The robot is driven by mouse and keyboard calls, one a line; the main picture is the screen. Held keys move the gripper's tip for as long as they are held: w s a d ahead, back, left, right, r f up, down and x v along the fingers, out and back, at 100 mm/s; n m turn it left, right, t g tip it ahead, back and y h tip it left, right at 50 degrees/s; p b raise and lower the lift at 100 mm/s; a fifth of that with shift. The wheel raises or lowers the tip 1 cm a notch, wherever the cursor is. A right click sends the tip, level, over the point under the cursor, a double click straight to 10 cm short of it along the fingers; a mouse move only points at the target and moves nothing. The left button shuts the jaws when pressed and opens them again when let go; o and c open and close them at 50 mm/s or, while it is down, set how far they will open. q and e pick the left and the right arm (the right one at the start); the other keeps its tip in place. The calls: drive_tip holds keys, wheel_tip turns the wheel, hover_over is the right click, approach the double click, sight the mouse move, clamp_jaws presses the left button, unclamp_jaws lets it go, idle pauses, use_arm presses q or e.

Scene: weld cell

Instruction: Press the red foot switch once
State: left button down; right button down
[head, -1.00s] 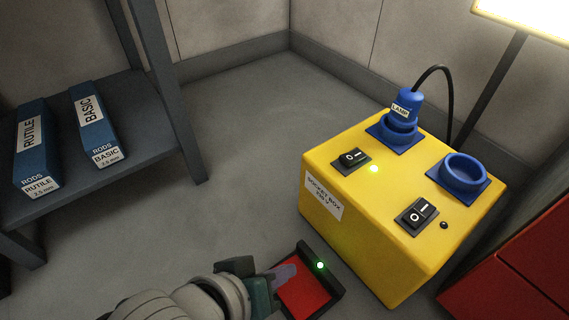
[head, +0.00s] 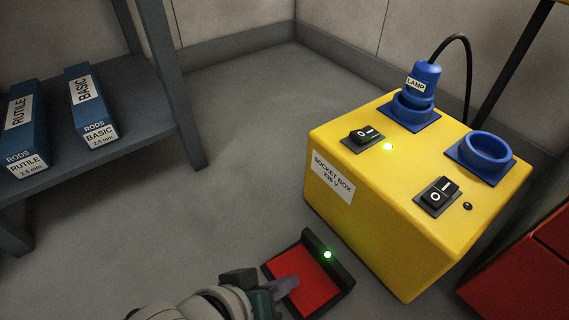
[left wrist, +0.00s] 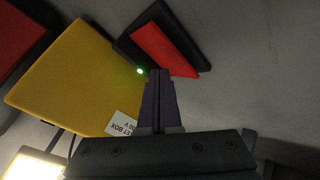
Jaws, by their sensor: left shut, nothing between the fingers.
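The red foot switch (head: 305,281) lies on the floor in front of the yellow box, a red pedal in a black frame with a lit green lamp on its raised edge. It also shows in the left wrist view (left wrist: 167,48). My left gripper (head: 290,283) is shut and empty, its fingertips over the left part of the pedal in the head view. In the left wrist view its closed fingers (left wrist: 159,75) overlap the edge of the switch near the green lamp. I cannot tell whether they touch the pedal. My right gripper is not in view.
The yellow socket box (head: 375,245) stands just right of the switch, with a lamp plug (head: 424,82) in one blue socket. A red cabinet (head: 520,270) is at the right. A grey shelf (head: 140,125) with rod boxes stands at the left. Floor between is clear.

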use_arm(q)
drive_tip(key=shift+w+a+f, duration=0.1)
drive_tip(key=shift+w+f, duration=0.05)
drive_tip(key=shift+f, duration=0.35)
idle(1.2)
idle(0.6)
drive_tip(key=shift+a+f, duration=0.1)
drive_tip(key=shift+f, duration=0.35)
drive_tip(key=shift+r, duration=0.1)
drive_tip(key=shift+r+p, duration=0.35)
idle(0.4)
wheel_tip(320, 180, up, 5)
drive_tip(key=p, duration=0.4)
drive_tip(key=shift+p, duration=0.35)
